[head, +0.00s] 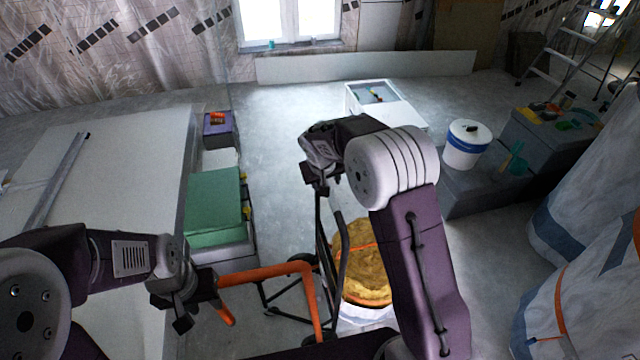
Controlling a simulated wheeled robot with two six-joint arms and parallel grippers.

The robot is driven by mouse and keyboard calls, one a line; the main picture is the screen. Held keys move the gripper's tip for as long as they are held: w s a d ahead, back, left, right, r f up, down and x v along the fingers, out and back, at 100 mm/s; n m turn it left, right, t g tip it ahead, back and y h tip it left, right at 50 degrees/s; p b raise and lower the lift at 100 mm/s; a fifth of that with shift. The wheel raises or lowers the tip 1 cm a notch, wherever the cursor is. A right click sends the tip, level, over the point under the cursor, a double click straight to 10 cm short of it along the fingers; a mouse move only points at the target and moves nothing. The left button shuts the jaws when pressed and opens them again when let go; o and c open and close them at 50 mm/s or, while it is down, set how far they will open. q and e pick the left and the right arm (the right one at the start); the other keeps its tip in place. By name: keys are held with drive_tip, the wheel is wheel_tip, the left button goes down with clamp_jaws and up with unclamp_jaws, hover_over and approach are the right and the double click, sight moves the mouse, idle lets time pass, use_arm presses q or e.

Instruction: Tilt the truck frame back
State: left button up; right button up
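The truck frame (343,255) is a thin black tube frame standing low in the middle, with dark wheels near the floor. An orange handle bar (265,273) runs from my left gripper to the right, then bends down toward the bottom edge. My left gripper (196,306) is at the bar's left end and overlaps it; whether its fingers are closed on it is unclear. A short orange piece (227,314) shows just beside it. My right gripper (322,178) is at the top of the black frame; its fingertips are dark and partly hidden by its wrist.
A round yellowish load (362,258) with an orange band sits beside the frame, partly behind my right arm. A white panel table (120,150) and green box (214,208) stand left. A white bucket (466,146) and grey boxes stand right. Floor behind is partly clear.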

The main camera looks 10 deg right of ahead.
drive_tip(key=x, duration=0.5)
drive_tip(key=p+x, duration=0.1)
drive_tip(key=x, duration=0.2)
drive_tip(key=shift+s+d+f, duration=0.25)
drive_tip(key=shift+d+f, duration=0.05)
drive_tip(key=shift+s, duration=0.15)
clamp_jaws()
idle(0.9)
